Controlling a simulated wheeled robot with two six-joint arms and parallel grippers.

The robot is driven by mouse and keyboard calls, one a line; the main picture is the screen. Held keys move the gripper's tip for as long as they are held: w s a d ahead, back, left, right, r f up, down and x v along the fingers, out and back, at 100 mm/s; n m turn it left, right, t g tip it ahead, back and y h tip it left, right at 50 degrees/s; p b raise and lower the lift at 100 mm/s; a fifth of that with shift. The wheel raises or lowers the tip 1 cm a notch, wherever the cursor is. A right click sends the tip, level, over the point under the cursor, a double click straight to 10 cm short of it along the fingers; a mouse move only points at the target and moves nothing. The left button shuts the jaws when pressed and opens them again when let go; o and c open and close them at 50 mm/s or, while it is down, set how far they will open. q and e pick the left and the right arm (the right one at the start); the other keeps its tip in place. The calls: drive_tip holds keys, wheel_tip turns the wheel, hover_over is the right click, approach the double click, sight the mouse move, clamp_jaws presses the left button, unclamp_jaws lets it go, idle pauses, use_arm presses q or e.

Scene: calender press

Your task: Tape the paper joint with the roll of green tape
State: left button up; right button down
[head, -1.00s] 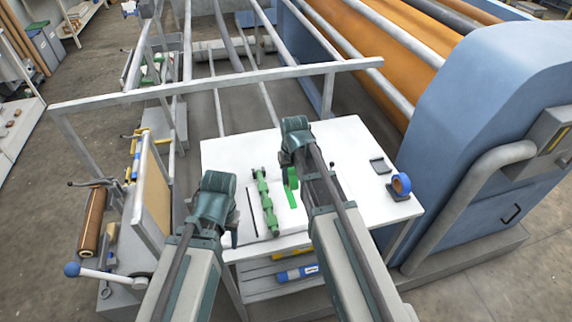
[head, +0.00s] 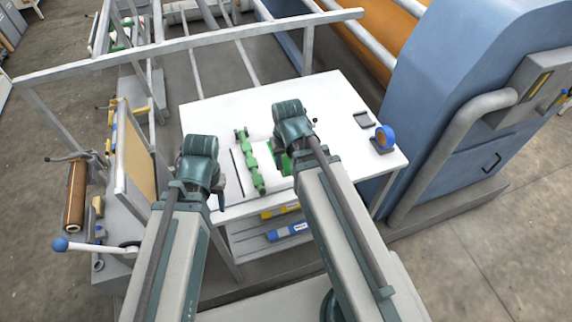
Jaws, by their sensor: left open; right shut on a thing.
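The white table (head: 340,95) stands in front of me, and I cannot make out the paper joint on it. A long green piece with several raised blocks (head: 254,172) lies on the table between my grippers. My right gripper (head: 285,160) is over the table, shut on a green thing that looks like the green tape (head: 285,166). The wrist hides most of the tape and the fingertips. My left gripper (head: 217,192) is open and empty by the table's left edge, left of the blocky green piece; its wrist partly hides it.
A blue roll on a stand (head: 384,139) and a small grey piece (head: 363,120) are at the table's right. A thin dark strip (head: 237,172) lies left of the green piece. A grey rail (head: 200,42) crosses behind the table; the blue press (head: 440,100) stands right.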

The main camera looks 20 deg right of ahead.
drive_tip(key=w, duration=0.9)
drive_tip(key=shift+a, duration=0.15)
use_arm(q)
wheel_tip(320, 180, down, 4)
drive_tip(key=b, duration=0.3)
drive_tip(key=shift+r, duration=0.25)
use_arm(e)
wheel_tip(320, 180, down, 3)
drive_tip(key=shift+f, duration=0.2)
use_arm(q)
drive_tip(key=shift+f+b, duration=0.25)
drive_tip(key=shift+b, duration=0.3)
use_arm(e)
drive_tip(key=shift+f, duration=0.3)
drive_tip(key=shift+s, duration=0.25)
use_arm(q)
drive_tip(key=shift+r, duration=0.1)
use_arm(e)
drive_tip(key=shift+s+r, duration=0.1)
drive_tip(key=shift+s, duration=0.25)
drive_tip(key=shift+s, duration=0.1)
drive_tip(key=shift+s, duration=0.45)
drive_tip(key=shift+s, duration=0.15)
